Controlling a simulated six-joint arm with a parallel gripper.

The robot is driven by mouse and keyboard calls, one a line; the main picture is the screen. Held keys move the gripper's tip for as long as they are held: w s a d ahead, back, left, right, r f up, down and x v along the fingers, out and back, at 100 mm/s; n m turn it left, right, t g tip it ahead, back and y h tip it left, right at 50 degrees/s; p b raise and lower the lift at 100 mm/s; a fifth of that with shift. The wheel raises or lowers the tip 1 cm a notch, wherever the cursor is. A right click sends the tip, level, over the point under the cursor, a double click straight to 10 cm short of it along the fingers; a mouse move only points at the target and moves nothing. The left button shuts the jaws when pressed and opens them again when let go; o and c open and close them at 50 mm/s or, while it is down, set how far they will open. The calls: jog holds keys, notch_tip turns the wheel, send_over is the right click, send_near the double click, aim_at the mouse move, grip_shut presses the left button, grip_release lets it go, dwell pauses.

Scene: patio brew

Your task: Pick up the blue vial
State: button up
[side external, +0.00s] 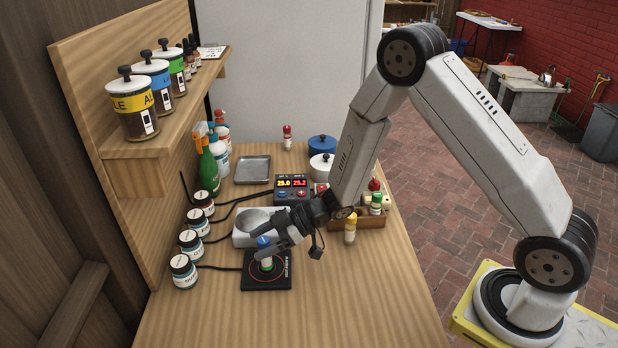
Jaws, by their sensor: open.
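The blue vial (263,242), a small vial with a blue cap, stands upright on the black square pad (283,282) near the front of the wooden bench. My gripper (250,248) is open and reaches in from the right, with its dark fingers on either side of the vial near its cap. The fingers cover part of the vial, and I cannot tell whether they touch it.
A pale device with a round plate (240,237) sits just behind. Several labelled jars (183,271) line the left. A yellow-capped vial (350,231) stands right, by a wooden rack (372,222) of vials. A controller (291,185) stands behind. The bench front is clear.

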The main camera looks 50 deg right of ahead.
jog(key=shift+c, duration=0.2)
grip_shut()
jog(key=shift+r, duration=0.15)
jog(key=shift+r, duration=4.85)
